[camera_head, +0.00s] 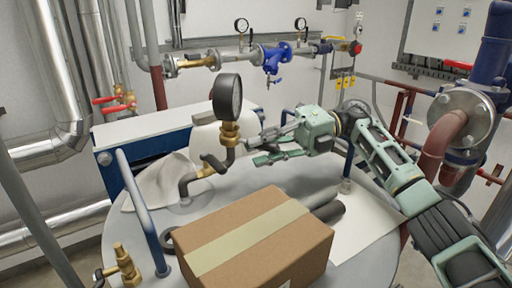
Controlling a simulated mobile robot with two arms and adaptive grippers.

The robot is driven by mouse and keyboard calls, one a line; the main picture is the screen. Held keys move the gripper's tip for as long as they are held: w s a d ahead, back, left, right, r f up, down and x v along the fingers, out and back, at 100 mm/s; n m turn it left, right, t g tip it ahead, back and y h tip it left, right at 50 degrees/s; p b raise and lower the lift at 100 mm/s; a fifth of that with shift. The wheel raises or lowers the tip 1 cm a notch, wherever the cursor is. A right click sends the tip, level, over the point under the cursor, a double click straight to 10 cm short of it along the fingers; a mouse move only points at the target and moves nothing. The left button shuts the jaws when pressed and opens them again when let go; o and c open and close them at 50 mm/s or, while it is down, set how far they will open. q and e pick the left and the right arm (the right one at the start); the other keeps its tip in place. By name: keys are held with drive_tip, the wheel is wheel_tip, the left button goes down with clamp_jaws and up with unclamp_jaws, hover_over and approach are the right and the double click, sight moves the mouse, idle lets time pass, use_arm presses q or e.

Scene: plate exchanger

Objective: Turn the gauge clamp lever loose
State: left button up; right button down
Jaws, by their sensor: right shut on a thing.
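A round black pressure gauge (227,97) stands upright on a brass fitting (229,133), above a bent dark pipe (208,172) with a brass piece on it. My right gripper (264,146), pale green, reaches in from the right just beside the brass fitting. Its two fingers point left, one above the other, and are shut on the gauge clamp lever, which is small and mostly hidden between them. My left gripper is not in view.
A taped cardboard box (250,245) sits on the round grey top in front. A blue handrail (144,212) stands left of the gauge. Dark cylinders (328,209) lie behind the box, and a flanged pipe (462,116) stands at right.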

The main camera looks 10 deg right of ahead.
drive_tip(key=shift+r, duration=0.1)
drive_tip(key=c, duration=1.7)
unclamp_jaws()
